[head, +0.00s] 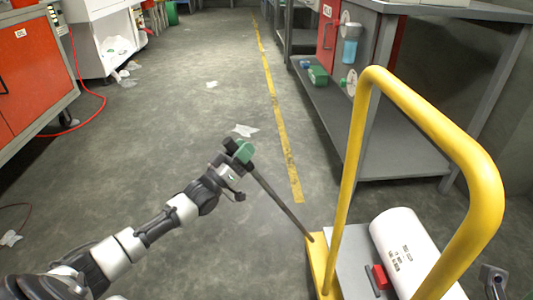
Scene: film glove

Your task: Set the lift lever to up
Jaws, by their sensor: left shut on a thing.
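The lift lever is a thin dark rod (280,204) that rises from the yellow base (317,262) of a cart and leans to the left and away. A green knob (244,150) is at its upper end. My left gripper (238,156) is shut on the lever at this knob, and its dark fingers hide part of it. The cart has a tall yellow handle (484,190). A small grey part at the lower right edge may belong to my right gripper (494,275); its jaws cannot be made out.
A white roll (404,250) and a small red block (381,277) are on the cart's grey deck. A grey workbench (400,150) stands beyond the handle. An orange cabinet (30,70) and a red hose (95,105) are at left. The middle floor is mostly clear, with paper scraps (245,130).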

